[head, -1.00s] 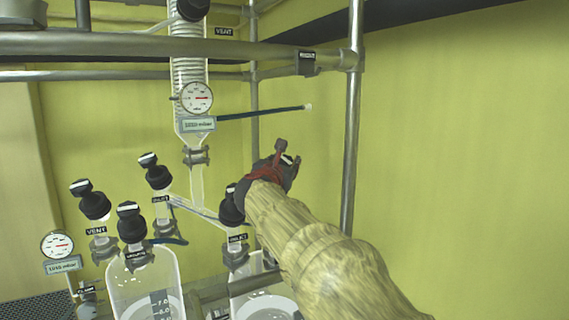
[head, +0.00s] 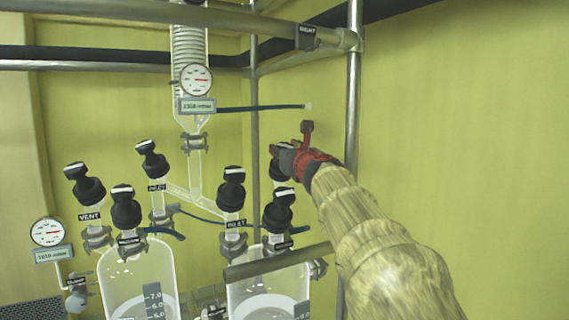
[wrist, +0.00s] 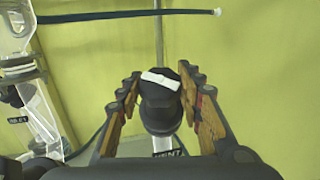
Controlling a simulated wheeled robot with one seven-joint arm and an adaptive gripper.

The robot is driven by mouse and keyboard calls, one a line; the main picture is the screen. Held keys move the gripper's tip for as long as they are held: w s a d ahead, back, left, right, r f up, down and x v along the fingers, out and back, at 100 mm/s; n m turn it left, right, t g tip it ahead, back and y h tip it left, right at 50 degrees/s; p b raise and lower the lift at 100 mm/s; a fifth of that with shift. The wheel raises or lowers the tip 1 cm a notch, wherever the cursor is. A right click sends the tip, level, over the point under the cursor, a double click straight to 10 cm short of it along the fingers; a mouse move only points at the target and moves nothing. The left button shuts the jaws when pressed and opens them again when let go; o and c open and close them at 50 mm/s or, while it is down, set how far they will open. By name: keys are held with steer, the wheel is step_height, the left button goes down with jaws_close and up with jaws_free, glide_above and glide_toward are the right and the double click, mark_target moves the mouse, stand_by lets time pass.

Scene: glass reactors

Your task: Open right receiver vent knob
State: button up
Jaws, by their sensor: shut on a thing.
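The right receiver vent knob (wrist: 160,112) is black with a white bar on top, lying nearly crosswise with a slight tilt. A partly hidden VENT label (wrist: 168,153) shows below it in the wrist view. My gripper (wrist: 161,100) has its fingers on both sides of the knob and is shut on it. In the head view my gripper (head: 281,153) covers most of this knob (head: 279,172). The right receiver (head: 250,292) is a glass vessel below, partly behind a metal bar.
Other black knobs stand close to the left: the right receiver's inlet knob (head: 231,190) and another knob (head: 278,212) below my gripper. A dark hose (head: 260,108) sticks out above. A vertical metal post (head: 352,130) stands to the right. The yellow wall behind is bare.

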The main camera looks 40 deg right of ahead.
steer(key=shift+n+t+y+b, duration=0.5)
steer(key=shift+n+t+y, duration=0.2)
steer(key=shift+n+y, duration=1.5)
steer(key=shift+n+y, duration=0.3)
steer(key=o, duration=1.2)
steer(key=shift+c, duration=0.2)
steer(key=shift+s, duration=0.1)
steer(key=s+a, duration=0.2)
steer(key=s, duration=0.9)
steer(key=shift+s+f, duration=0.3)
steer(key=shift+a, duration=0.1)
steer(key=shift+c, duration=0.2)
